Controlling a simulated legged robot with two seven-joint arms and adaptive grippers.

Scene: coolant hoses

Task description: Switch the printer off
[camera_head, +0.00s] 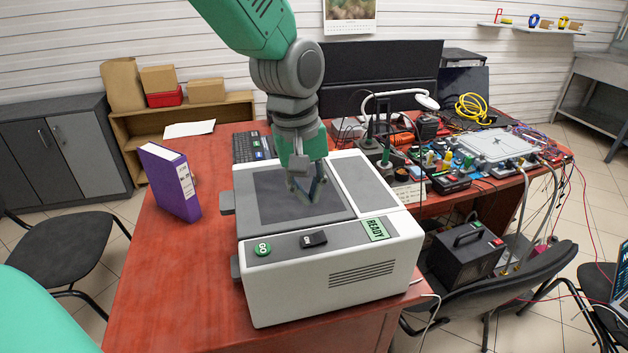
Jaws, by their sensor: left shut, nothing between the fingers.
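The printer (340,275) is a white box with grey top panels, standing on the red-brown desk. Its front top strip carries a green round GO button (262,249), a black rocker switch (313,240) and a green READY display (375,229). My left gripper (306,196) is over the printer's dark top panel, pointing down, behind the switch and apart from it. Its fingers are shut and empty. Whether the fingertips touch the panel, I cannot tell. My right gripper is not in view.
A purple binder (170,182) stands left of the printer on the desk (160,270). A keyboard (252,146) and dark monitor (370,68) are behind. Electronics and cables crowd the right side. Chairs stand left and right. The desk's front left is clear.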

